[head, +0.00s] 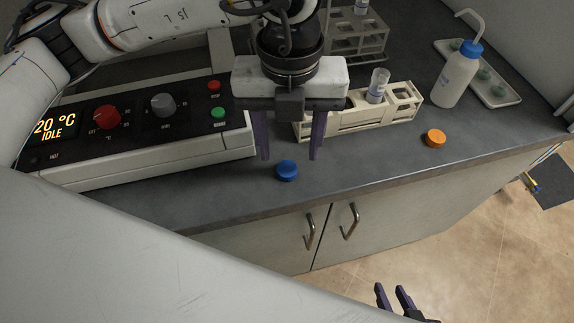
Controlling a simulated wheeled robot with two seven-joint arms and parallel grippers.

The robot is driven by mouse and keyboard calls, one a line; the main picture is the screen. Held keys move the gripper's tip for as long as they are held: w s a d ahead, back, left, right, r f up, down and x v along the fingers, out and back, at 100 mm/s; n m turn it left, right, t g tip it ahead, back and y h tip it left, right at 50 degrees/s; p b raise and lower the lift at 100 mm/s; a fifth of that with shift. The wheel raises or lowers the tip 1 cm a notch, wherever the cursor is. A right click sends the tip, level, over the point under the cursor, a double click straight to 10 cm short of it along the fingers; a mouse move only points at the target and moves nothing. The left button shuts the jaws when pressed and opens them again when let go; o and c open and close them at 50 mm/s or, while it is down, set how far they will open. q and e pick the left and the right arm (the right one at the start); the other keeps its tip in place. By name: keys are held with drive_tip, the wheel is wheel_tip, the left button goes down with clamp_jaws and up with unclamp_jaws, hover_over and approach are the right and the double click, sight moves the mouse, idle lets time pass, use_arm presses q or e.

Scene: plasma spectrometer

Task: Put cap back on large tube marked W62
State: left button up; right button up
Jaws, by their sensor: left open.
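My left gripper (289,155) is open, its two purple fingers pointing down over the counter, just above and behind a blue cap (287,170). The blue cap lies on the counter near the front edge, with nothing gripping it. An orange cap (435,138) lies on the counter to the right. A clear tube (377,85) with a label stands upright in the cream rack (408,100); the label is too small to read. Another labelled tube (361,7) stands in the rear rack, cut by the top edge. My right gripper (393,290) is low at the bottom edge, fingers apart, empty, in front of the cabinet.
A heater panel (140,125) reading 20 °C IDLE stands at the left. A blue-topped wash bottle (458,75) and a white tray (503,92) stand at the right. The rear rack (372,42) is behind. The front counter strip is clear between the caps.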

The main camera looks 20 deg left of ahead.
sight(287, 168)
use_arm(q)
drive_tip(key=f, duration=0.5)
drive_tip(key=shift+a+p, duration=0.25)
drive_tip(key=shift+p, duration=0.15)
drive_tip(key=shift+c, duration=0.2)
drive_tip(key=c, duration=1.1)
